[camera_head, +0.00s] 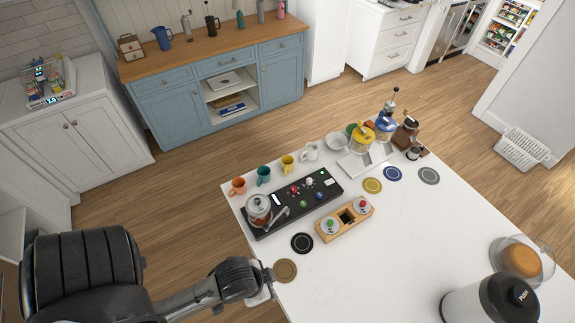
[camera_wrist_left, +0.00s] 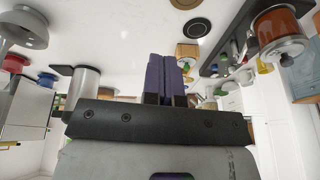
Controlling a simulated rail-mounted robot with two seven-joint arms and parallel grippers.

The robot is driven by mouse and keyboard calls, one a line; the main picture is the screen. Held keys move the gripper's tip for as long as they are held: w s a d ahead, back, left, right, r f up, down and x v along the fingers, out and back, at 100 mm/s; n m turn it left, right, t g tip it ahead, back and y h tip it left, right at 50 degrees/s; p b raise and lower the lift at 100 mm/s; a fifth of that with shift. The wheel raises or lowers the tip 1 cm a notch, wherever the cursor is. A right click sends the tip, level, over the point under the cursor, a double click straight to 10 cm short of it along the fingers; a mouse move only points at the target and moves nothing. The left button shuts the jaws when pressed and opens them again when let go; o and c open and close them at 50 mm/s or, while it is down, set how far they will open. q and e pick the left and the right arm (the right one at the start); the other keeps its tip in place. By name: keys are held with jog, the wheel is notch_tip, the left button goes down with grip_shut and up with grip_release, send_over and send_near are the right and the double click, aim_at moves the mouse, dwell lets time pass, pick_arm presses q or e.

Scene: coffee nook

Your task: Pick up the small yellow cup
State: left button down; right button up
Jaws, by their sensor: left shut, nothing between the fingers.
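The small yellow cup (camera_head: 287,164) stands upright on the white counter's far left edge, between a teal cup (camera_head: 263,175) and a white cup (camera_head: 311,151). My left gripper (camera_wrist_left: 166,75) is shut and empty, its two purple fingers pressed together in the left wrist view. In the head view, my left arm ends at the counter's near left edge, well short of the yellow cup, and its fingertips are hard to make out. A small yellow patch in the left wrist view may be the cup, but I cannot tell. My right gripper is not in view.
An orange cup (camera_head: 238,186) stands left of the teal one. A black tray (camera_head: 300,205) with a glass pot (camera_head: 259,209) and a wooden holder (camera_head: 345,218) lie nearer than the cups. Round coasters lie around. The counter's middle right (camera_head: 420,230) is clear.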

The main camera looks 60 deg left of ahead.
pick_arm(q)
jog(key=shift+c, duration=0.8)
grip_release()
jog(key=shift+d, duration=0.1)
jog(key=shift+a, duration=0.25)
